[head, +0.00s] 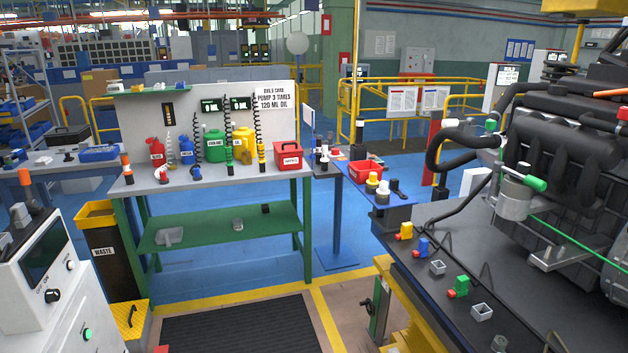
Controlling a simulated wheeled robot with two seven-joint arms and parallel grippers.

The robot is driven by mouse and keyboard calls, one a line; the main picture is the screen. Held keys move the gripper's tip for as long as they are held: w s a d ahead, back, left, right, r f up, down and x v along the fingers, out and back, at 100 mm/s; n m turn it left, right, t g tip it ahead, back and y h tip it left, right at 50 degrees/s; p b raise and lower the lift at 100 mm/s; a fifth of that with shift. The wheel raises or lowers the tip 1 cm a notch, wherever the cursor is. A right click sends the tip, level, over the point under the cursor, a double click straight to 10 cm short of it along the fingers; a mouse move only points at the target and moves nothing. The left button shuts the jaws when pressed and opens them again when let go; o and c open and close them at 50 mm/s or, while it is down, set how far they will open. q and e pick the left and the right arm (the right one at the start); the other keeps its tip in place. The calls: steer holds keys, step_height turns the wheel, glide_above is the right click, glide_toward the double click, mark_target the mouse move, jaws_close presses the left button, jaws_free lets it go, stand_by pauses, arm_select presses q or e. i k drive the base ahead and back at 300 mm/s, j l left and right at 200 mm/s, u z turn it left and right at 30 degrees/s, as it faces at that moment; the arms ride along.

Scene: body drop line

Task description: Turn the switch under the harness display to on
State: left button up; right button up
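A white console (22,300) stands at the lower left edge, with a dark, blank-looking screen (46,255) on its slanted face. Below the screen is a black rotary knob (53,295), with small lettering near it that I cannot read. A green round button (87,334) is on the cabinet front lower down. I cannot tell from the labels which display is the harness one, or the knob's setting. Neither of my grippers is in view.
A green-framed bench (220,178) with bottles and a red box (289,156) stands ahead. A waste bin (108,255) is beside the console. A large engine (560,170) over a black work surface (480,260) fills the right. A dark floor mat (240,327) lies clear in front.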

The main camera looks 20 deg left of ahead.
mark_target(52, 296)
steer(key=u, duration=2.3)
